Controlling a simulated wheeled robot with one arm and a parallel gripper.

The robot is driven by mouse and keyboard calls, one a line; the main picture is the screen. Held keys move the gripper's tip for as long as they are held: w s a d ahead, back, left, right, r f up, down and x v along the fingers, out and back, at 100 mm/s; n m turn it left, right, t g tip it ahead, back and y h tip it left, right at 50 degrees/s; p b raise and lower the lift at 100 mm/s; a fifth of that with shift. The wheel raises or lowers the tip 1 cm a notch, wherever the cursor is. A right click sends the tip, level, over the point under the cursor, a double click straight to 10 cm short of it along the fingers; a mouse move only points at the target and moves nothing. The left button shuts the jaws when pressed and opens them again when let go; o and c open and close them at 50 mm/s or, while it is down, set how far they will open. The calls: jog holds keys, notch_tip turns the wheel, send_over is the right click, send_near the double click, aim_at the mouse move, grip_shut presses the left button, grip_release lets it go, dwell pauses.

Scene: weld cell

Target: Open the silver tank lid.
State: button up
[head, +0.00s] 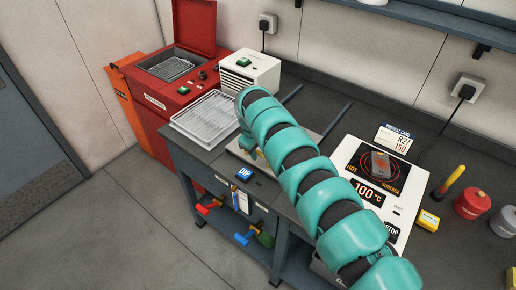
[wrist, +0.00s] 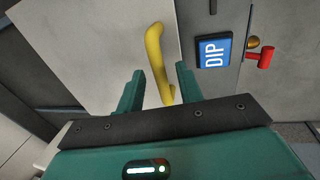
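The silver tank lid (wrist: 95,45) is a flat pale plate with a curved yellow handle (wrist: 154,50) in the wrist view. In the head view the lid (head: 236,151) lies flat at the bench's left part, mostly hidden behind my arm. It appears shut. My gripper (wrist: 159,84) is open, with its two teal fingers on either side of the handle's near end. A gap shows on both sides of the handle. I cannot tell how deep the fingers reach.
A blue DIP sign (wrist: 214,50) is right beside the lid. A wire rack tray (head: 206,118) and a white box (head: 249,70) stand behind and left. A red machine (head: 160,100) has its cover raised. A hot plate (head: 402,182) is to the right.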

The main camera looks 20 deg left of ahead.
grip_shut()
jog(key=shift+d+r, duration=0.1)
